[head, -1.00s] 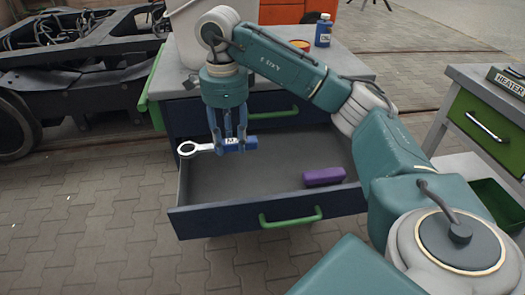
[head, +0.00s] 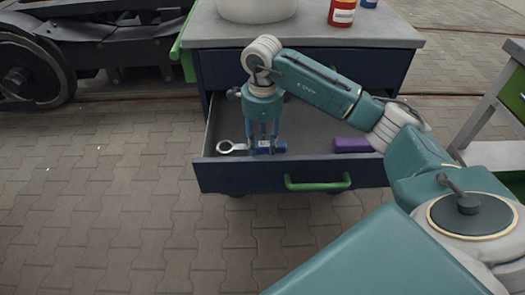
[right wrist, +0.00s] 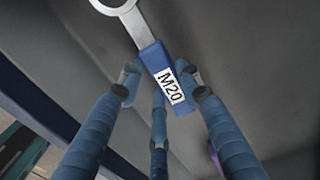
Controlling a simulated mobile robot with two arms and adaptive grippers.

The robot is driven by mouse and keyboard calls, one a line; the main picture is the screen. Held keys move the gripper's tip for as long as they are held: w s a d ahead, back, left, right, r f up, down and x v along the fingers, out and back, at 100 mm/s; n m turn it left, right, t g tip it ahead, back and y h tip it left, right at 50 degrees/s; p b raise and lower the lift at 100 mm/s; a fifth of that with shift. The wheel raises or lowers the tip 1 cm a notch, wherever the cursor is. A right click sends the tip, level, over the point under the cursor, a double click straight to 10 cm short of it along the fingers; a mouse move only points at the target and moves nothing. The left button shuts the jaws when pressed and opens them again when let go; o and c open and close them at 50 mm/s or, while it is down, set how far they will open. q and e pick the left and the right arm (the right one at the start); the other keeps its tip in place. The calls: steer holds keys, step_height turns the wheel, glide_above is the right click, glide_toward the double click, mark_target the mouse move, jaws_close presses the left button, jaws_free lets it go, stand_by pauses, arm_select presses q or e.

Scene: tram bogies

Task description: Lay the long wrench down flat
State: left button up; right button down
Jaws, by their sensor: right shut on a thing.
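The long wrench (head: 239,147) has a silver ring end at the left and a blue handle. In the right wrist view its handle (right wrist: 152,58) carries a white M20 label. My right gripper (head: 265,143) points down over the open drawer (head: 230,178), with its fingers (right wrist: 163,88) shut around the handle. The wrench looks about level, low inside the drawer near its front wall. I cannot tell whether it touches the drawer floor. My left gripper is out of view.
A purple block (head: 352,145) lies in the drawer, right of the wrench. On the cabinet top (head: 300,34) stand a white bucket (head: 256,8), a red can (head: 342,12) and a blue item (head: 368,3). The drawer floor between wrench and block is clear.

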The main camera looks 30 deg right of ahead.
mark_target(262, 146)
step_height(262, 146, down, 3)
steer(key=shift+r, duration=0.1)
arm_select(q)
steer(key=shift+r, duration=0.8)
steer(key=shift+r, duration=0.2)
arm_select(e)
steer(key=c, duration=1.2)
jaws_free()
steer(key=shift+r, duration=0.15)
step_height(262, 146, up, 12)
steer(key=shift+f+p, duration=0.15)
steer(key=shift+p, duration=0.65)
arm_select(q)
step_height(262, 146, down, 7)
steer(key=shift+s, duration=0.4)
